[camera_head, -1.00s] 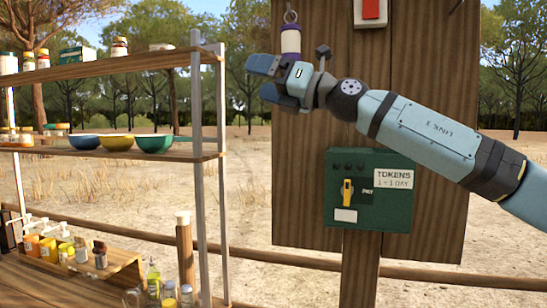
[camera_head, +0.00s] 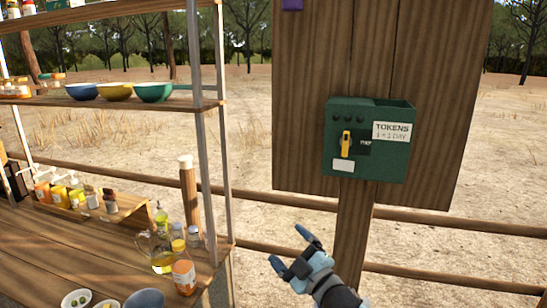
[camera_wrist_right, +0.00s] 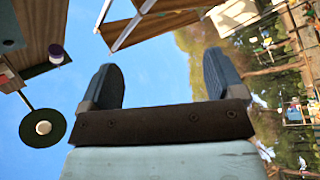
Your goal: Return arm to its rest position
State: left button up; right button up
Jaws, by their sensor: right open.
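My right gripper (camera_head: 290,248) is low in the middle of the head view, to the right of the wooden table and below the green token box. Its two blue fingers are spread apart with nothing between them. In the right wrist view the fingers (camera_wrist_right: 163,85) are also apart and empty, with mostly sky between and beyond them. My left gripper is not in the head view.
The green token box (camera_head: 367,142) with a yellow knob hangs on a wooden board (camera_head: 430,80) at right. A shelf unit with bowls (camera_head: 154,92) and a table (camera_head: 100,245) with jars and a glass jug stand at left. A wooden rail fence (camera_head: 430,219) runs behind.

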jog(key=s+d+f+m+g+h+p, duration=0.1)
jog(key=s+d+f+m+h, duration=0.3)
jog(key=s+f, duration=0.4)
jog(key=s+d+f+m+g+h+p, duration=0.15)
jog(key=s+d+f+m, duration=0.35)
jog(key=f, duration=0.6)
jog(key=s+d+f+m+g+h, duration=0.1)
jog(key=s+d+f+m, duration=0.1)
jog(key=s, duration=0.4)
jog(key=s+d+f+m+g+h, duration=0.1)
jog(key=s+d+f, duration=0.1)
jog(key=s+f, duration=0.3)
jog(key=s+d+f+m+g+h+p, duration=0.1)
jog(key=s+d+f+m+h, duration=0.1)
jog(key=s, duration=0.6)
jog(key=shift+s+d+f+m, duration=0.3)
jog(key=shift+d+f, duration=0.15)
jog(key=shift+f, duration=0.35)
